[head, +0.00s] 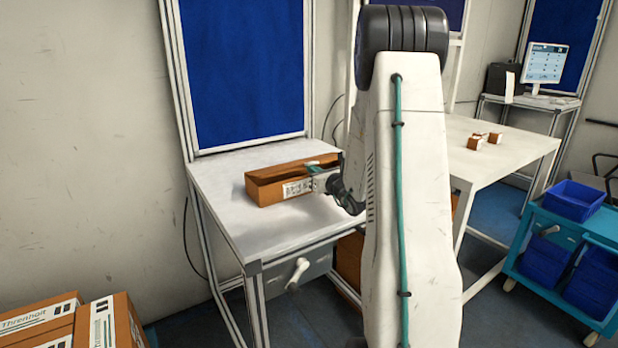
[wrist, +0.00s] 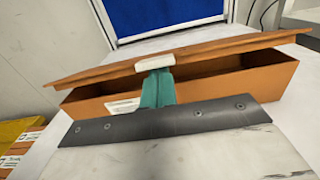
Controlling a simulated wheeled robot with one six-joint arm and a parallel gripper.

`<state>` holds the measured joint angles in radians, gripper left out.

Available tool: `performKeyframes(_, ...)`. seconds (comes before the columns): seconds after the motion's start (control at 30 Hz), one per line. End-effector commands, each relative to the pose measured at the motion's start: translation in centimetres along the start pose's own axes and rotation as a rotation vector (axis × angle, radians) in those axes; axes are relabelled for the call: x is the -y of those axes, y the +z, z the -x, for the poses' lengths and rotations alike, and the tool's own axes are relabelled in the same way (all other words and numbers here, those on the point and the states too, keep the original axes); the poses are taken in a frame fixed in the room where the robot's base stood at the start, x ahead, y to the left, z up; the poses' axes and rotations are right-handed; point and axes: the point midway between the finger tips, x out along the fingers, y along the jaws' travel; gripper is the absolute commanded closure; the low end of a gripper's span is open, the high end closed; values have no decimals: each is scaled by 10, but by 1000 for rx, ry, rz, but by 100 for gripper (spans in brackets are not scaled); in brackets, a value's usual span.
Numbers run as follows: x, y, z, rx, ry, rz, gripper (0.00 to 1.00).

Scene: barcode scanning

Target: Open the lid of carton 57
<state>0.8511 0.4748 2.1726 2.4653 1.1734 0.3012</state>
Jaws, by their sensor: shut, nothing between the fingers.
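The brown carton (head: 276,190) sits on the white table in the head view, with a white label on its front. In the wrist view the carton (wrist: 205,92) shows its lid (wrist: 200,46) partly raised and tilted, with a dark gap between lid and box. My gripper (wrist: 155,75) is shut and empty, its teal and white fingers at the front edge of the lid, near the middle of the gap. In the head view my gripper (head: 312,168) is at the carton's upper front edge. The carton's number is too small to read.
The white table (head: 225,205) is clear around the carton, with a blue panel (head: 245,70) behind it. Stacked cartons (head: 95,325) stand at lower left. Another table (head: 500,150) holds small boxes on the right. A teal cart (head: 565,245) with blue bins is far right.

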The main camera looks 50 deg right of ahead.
Motion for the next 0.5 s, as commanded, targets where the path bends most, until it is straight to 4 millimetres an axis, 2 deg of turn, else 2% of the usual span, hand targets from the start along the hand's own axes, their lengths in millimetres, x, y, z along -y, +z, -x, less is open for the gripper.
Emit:
performKeyframes(0.2,-1,18,-6,1,1,1,100)
performKeyframes(0.5,0,30,-12,2,1,1,100)
